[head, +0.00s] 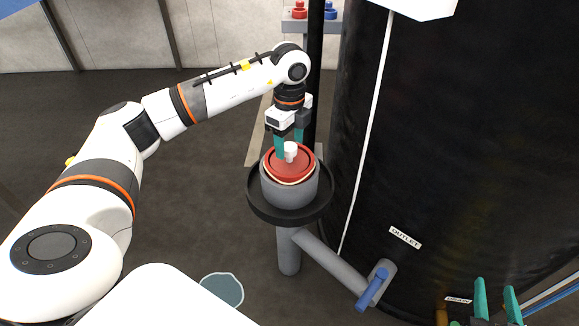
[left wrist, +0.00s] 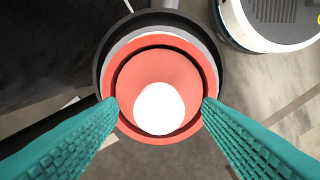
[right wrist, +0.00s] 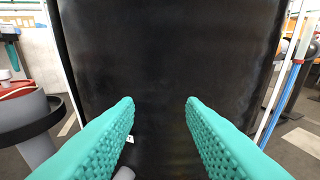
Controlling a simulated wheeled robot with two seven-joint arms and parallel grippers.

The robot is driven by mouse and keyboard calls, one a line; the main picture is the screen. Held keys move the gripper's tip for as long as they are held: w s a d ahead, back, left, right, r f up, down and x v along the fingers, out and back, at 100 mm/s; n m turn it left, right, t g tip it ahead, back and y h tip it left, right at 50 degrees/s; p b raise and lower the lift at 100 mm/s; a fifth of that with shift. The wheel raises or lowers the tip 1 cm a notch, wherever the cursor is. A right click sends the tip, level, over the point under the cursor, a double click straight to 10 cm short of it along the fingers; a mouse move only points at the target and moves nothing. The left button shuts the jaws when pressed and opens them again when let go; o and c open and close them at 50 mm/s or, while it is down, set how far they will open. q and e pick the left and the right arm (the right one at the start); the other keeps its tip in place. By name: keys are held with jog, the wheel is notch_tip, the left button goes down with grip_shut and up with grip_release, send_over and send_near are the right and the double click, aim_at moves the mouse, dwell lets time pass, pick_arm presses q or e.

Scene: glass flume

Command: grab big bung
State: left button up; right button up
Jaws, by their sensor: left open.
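The big bung (head: 289,163) is a red round stopper with a white knob (head: 291,150) on top. It sits in the mouth of a grey upright pipe (head: 290,192) with a black dish (head: 254,196) around it. My left gripper (head: 289,143) is open just above the bung, pointing down, near the knob. In the left wrist view the red bung (left wrist: 160,75) and its white knob (left wrist: 159,108) lie between the teal fingers, with the knob apparently below the fingertips. My right gripper (head: 495,292) is open and empty at the lower right, before the black tank.
A large black tank (head: 450,150) with an "OUTLET" label (head: 405,237) fills the right side. A grey branch pipe with a blue handle (head: 371,289) runs low beside it. A shelf (head: 312,27) at the back holds red and blue items. The floor at left is clear.

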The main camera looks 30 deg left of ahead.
aim_at(290, 145)
pick_arm(q)
notch_tip(290, 145, down, 3)
jog(key=shift+f+b, duration=0.1)
jog(key=shift+b, duration=0.3)
jog(key=shift+f, duration=0.15)
grip_shut()
pick_arm(e)
jog(key=r+t, duration=0.2)
jog(key=r, duration=0.1)
jog(key=r+t+y, duration=0.1)
jog(key=shift+w+a+r, duration=0.2)
jog(key=shift+a+r, duration=0.1)
jog(key=shift+a, duration=0.1)
